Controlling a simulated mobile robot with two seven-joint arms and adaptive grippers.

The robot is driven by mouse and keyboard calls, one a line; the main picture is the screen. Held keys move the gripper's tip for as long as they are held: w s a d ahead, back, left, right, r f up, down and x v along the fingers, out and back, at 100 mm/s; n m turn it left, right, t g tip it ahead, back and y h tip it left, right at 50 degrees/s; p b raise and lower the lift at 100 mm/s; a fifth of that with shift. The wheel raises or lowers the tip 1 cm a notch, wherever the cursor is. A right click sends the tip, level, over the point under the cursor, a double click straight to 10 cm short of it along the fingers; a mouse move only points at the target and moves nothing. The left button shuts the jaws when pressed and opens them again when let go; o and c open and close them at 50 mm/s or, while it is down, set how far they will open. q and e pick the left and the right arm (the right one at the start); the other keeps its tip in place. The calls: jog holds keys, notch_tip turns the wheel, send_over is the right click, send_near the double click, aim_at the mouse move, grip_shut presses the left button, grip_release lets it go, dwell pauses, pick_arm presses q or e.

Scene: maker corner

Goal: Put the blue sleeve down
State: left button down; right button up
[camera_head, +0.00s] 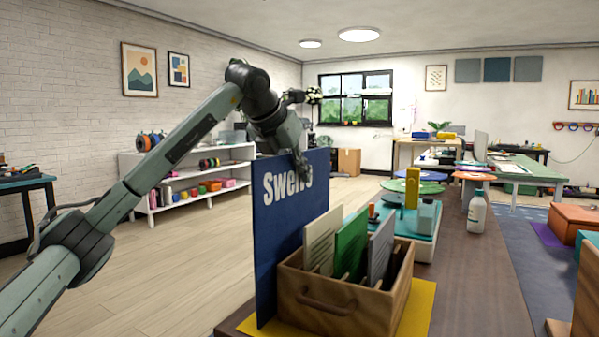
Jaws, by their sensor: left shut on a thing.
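The blue sleeve (277,245) is a flat dark-blue panel with white lettering, part of it covered by my gripper. My left gripper (301,172) reaches down from above and is shut on its top edge. The sleeve is upright, just left of the wooden box (335,306). Its lower right part is hidden behind the box, and I cannot tell whether its bottom edge touches anything. My right gripper is not in view.
The box holds a green card (351,245) and pale cards. It stands on a yellow mat (417,308) on the brown table (470,300). A teal-based device (410,222) and a white bottle (477,212) stand behind. The table's right front is clear.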

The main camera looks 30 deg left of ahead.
pick_arm(q)
jog(key=shift+f, duration=0.1)
jog(key=c, duration=1.7)
grip_release()
